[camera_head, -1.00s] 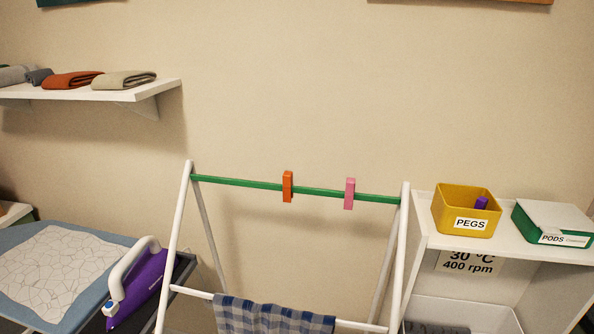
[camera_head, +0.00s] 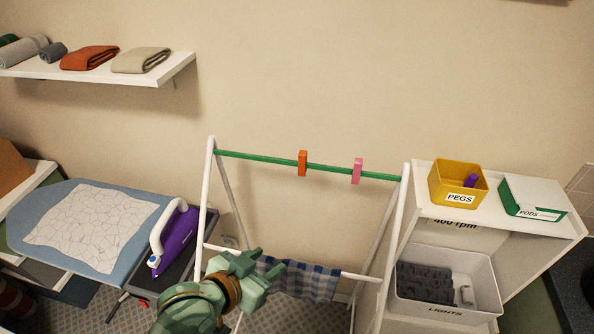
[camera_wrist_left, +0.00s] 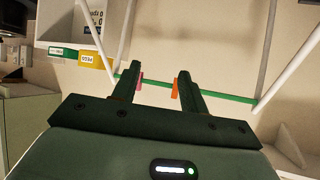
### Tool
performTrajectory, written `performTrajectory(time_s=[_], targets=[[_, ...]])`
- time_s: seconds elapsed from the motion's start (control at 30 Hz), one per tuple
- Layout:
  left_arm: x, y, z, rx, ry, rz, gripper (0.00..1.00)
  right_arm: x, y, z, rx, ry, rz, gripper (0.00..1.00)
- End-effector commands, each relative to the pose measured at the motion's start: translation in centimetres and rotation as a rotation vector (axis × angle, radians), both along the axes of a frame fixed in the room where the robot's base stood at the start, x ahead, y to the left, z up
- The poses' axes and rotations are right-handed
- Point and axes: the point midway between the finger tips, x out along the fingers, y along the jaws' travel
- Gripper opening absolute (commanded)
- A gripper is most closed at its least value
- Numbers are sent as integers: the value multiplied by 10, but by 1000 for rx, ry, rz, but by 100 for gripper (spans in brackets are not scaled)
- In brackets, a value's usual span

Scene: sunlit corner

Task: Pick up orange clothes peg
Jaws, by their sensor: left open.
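The orange clothes peg (camera_head: 302,163) is clipped upright on the green rail (camera_head: 260,158) of a white drying rack, left of a pink peg (camera_head: 356,171). My left gripper (camera_head: 260,268) is open and empty, low in front of the rack, below and left of the orange peg and apart from it. In the left wrist view the open fingers (camera_wrist_left: 158,78) point towards the rail. The orange peg (camera_wrist_left: 175,90) shows beside one finger and the pink peg (camera_wrist_left: 140,82) beside the other, both partly hidden. My right gripper is out of view.
A checked cloth (camera_head: 300,280) hangs on the rack's lower bar. An ironing board (camera_head: 150,215) with a purple iron (camera_head: 178,240) stands left. On the right a white shelf unit (camera_head: 425,208) holds a yellow PEGS box (camera_head: 440,187) and a PODS box (camera_head: 525,205). The wall above the rail is clear.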

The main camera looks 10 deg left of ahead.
Motion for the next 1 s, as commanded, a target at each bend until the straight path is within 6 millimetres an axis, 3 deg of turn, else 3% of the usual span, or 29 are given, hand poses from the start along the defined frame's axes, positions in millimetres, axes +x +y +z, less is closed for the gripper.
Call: performTrajectory(time_s=[0.03,0.13,0.2,0.3,0.37,0.43,0.53,0.67,0.7,0.87,1.0], targets=[[10,-25,55,-194,-95,-28,44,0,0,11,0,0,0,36],[18,-63,160,-725,-242,-85,44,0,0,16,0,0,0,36],[20,-66,225,-1157,-281,-100,44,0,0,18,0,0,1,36],[32,-41,277,-1733,-232,-42,44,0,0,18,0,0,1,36],[47,-21,285,-2052,-151,48,44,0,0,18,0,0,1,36],[69,-1,274,-2382,-20,215,44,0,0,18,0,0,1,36],[97,10,234,-2727,194,552,44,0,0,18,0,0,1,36],[110,1,175,-2930,421,1029,44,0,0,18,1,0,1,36],[110,-4,162,2840,-451,-1109,44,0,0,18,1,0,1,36],[107,-15,131,2612,-494,-1269,44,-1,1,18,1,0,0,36],[127,-16,119,2589,-491,-1287,44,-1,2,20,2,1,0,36]])
